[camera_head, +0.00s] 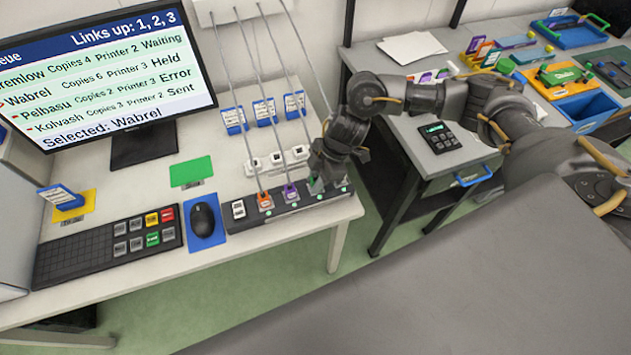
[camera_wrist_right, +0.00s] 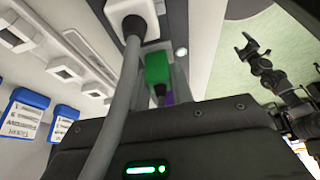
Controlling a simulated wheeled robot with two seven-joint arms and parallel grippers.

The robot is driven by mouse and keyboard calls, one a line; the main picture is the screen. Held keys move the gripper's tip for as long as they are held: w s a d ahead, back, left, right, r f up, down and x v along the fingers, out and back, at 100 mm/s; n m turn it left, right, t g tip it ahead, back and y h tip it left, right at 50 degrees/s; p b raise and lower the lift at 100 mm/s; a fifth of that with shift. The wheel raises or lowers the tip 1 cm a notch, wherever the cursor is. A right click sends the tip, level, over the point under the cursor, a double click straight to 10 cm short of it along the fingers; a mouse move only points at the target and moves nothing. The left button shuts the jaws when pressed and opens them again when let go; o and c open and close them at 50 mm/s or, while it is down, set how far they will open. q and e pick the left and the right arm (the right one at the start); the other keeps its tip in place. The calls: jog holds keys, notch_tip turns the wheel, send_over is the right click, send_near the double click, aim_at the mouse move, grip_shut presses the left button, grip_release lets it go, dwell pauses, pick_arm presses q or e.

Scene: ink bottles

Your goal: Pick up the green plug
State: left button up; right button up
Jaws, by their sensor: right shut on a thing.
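My right gripper (camera_head: 318,182) is over the right part of the black plug strip (camera_head: 268,216) on the white desk. Its fingers and wrist hide what they hold in the head view. In the right wrist view the green plug (camera_wrist_right: 157,68) shows between the fingers, and they are shut on it. I cannot tell whether the plug is still seated in the strip. An orange plug (camera_head: 264,201) and a purple plug (camera_head: 290,192) stand in the strip to the left of the gripper. A dark arm, likely my left one, shows small in the right wrist view (camera_wrist_right: 262,60); its jaws are unclear.
White sockets (camera_head: 276,159) and blue-framed cards (camera_head: 264,111) stand behind the strip. Grey cables hang from the wall box to the strip. A mouse (camera_head: 203,219), keyboard (camera_head: 95,250) and monitor (camera_head: 100,80) are at the left. A grey side table (camera_head: 400,115) is at the right.

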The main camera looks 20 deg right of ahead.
jog(key=shift+r, duration=0.6)
jog(key=s+a+r+p, duration=0.2)
jog(key=s+a+r, duration=0.3)
jog(key=s+r, duration=0.6)
jog(key=shift+s+a+r, duration=0.15)
jog(key=shift+s+r, duration=0.25)
jog(key=shift+s, duration=0.6)
